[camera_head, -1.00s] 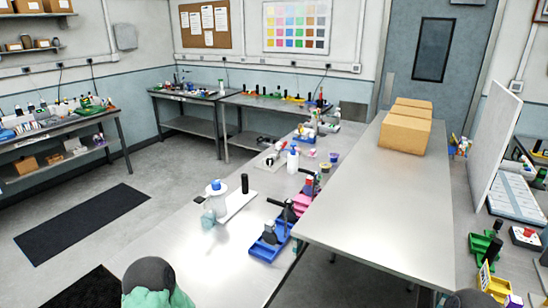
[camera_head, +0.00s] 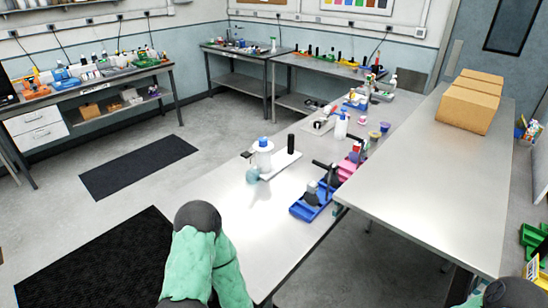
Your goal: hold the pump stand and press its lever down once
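A white stand with a clear, blue-topped bottle (camera_head: 264,154) and a black upright grip (camera_head: 291,144) is on the steel bench, left of centre. I take it for the pump stand. A short dark piece sticks out at its left; I cannot tell whether this or the black grip is the lever. A green-sleeved link of my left arm shows at the bottom, in front of the bench, apart from the stand. A dark part of my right arm shows at the bottom right corner. Neither gripper's fingers are in view.
A blue tray (camera_head: 299,210) with dark parts and a pink holder (camera_head: 346,167) stand right of the stand. The near bench surface (camera_head: 235,215) is clear. Dark mats (camera_head: 138,165) lie on the floor.

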